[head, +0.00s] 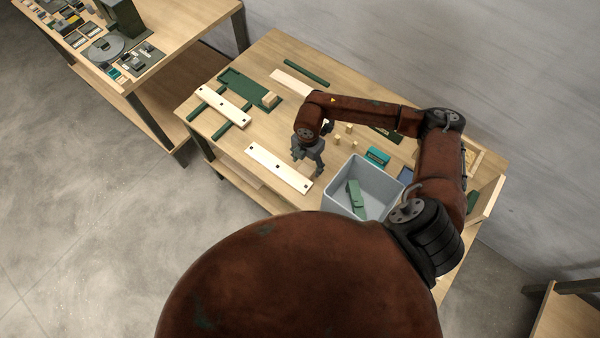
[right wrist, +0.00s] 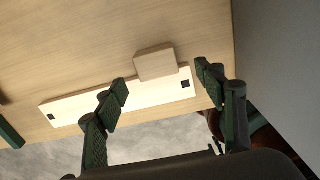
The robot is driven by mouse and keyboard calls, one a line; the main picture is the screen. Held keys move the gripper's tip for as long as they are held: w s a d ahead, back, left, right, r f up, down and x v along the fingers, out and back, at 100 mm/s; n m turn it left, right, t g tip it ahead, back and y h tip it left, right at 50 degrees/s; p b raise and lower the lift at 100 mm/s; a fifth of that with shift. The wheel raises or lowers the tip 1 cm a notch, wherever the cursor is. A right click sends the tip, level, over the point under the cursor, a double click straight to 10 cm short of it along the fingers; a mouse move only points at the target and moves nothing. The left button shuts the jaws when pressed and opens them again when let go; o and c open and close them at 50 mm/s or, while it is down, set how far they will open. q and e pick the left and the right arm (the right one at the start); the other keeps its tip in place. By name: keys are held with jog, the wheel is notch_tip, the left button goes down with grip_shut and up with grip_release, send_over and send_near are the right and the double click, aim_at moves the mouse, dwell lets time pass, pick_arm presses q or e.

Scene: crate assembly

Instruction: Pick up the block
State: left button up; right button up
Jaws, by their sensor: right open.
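A small pale wooden block (right wrist: 155,64) lies at the edge of a white plank with dark square holes (right wrist: 75,107) in the right wrist view. In the head view the same plank (head: 265,163) lies near the table's front edge, and the block is mostly hidden by my right gripper (head: 309,164). My right gripper is open above the plank's right end. In the right wrist view its fingertips (right wrist: 162,80) stand on either side of the block, with nothing held between them. My left gripper is not in view.
A grey bin (head: 336,185) with a green part inside stands right of my gripper. Several small wooden blocks (head: 337,140) lie behind it. Another white plank (head: 222,105) rests across green bars at the left. A teal box (head: 377,157) stands behind the bin.

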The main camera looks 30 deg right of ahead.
aim_at(307, 169)
jog(key=shift+f, duration=0.7)
jog(key=f, duration=0.4)
jog(key=shift+w+f, duration=0.2)
jog(key=shift+f, duration=0.05)
jog(key=shift+d, duration=0.1)
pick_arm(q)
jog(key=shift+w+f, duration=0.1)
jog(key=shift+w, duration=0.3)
pick_arm(e)
jog(key=c, duration=1.2)
jog(key=shift+c, duration=0.2)
